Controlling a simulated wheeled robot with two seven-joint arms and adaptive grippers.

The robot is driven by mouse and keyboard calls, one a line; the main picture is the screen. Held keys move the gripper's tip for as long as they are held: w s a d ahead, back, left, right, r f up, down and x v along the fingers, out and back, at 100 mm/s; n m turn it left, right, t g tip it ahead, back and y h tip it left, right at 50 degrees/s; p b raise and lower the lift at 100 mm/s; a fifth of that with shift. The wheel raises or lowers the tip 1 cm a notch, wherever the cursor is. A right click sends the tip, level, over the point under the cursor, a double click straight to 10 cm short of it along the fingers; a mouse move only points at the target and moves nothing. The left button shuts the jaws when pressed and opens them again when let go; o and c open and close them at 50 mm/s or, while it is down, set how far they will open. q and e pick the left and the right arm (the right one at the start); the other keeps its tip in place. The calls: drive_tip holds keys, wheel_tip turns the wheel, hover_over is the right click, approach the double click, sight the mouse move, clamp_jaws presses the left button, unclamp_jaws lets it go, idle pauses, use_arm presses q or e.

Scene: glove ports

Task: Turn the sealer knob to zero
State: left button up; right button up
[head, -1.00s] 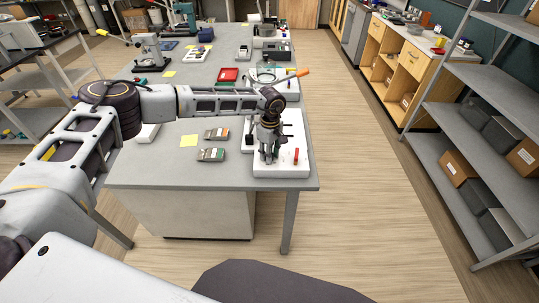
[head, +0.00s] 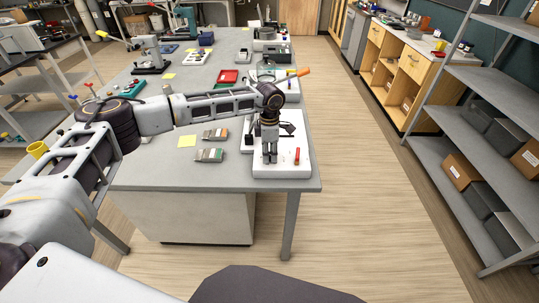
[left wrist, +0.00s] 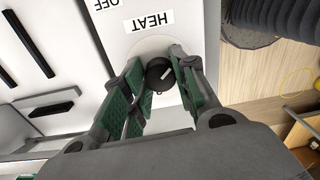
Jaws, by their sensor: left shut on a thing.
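The sealer (head: 290,172) is a white flat-topped unit at the near right corner of the grey bench. Its black round knob (left wrist: 155,80) with a white pointer line shows in the left wrist view, below the HEAT label (left wrist: 149,21). An upside-down OFF label (left wrist: 101,4) is beside it. My left gripper (head: 269,160) points down over the sealer. In the left wrist view its green-padded fingers (left wrist: 157,66) are on both sides of the knob, shut on it. I cannot make out a zero mark. In the head view the gripper hides the knob. My right gripper is not in view.
A red piece (head: 297,156) is on the sealer, right of the gripper. A shelf rack (head: 450,155) stands at the right, across clear floor.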

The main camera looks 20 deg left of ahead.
sight(270, 154)
use_arm(q)
drive_tip(key=shift+w+r+n, duration=0.1)
drive_tip(key=shift+n, duration=0.4)
drive_tip(key=o, duration=1.1)
drive_tip(key=shift+c, duration=0.2)
wheel_tip(270, 154, up, 12)
drive_tip(key=shift+w, duration=0.1)
idle(0.4)
